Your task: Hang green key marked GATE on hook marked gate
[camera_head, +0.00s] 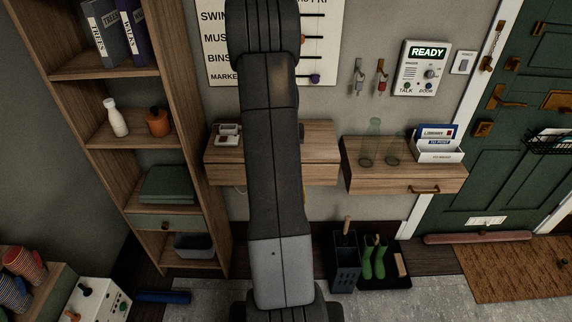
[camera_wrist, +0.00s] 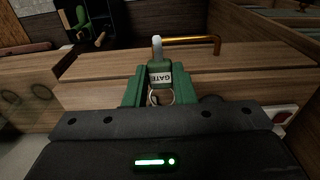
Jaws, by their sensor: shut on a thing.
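In the wrist view my gripper (camera_wrist: 160,92) has its green fingers shut on a green key tag (camera_wrist: 160,66) with a white label reading GATE, turned upside down. A metal ring shows between the fingers. The tag's pale tip appears beside one end of a brass bar (camera_wrist: 190,39); I cannot tell whether they touch. In the head view my arm covers the middle, and my gripper and the green key are hidden. No hook marked gate can be read.
A wooden wall shelf (camera_head: 320,166) lies behind my arm. A drawer shelf (camera_head: 380,184) at right bears glass vessels and a letter holder (camera_head: 438,150). An intercom (camera_head: 420,68) hangs above. A tall bookcase (camera_head: 205,190) stands left, a green door (camera_head: 480,190) right.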

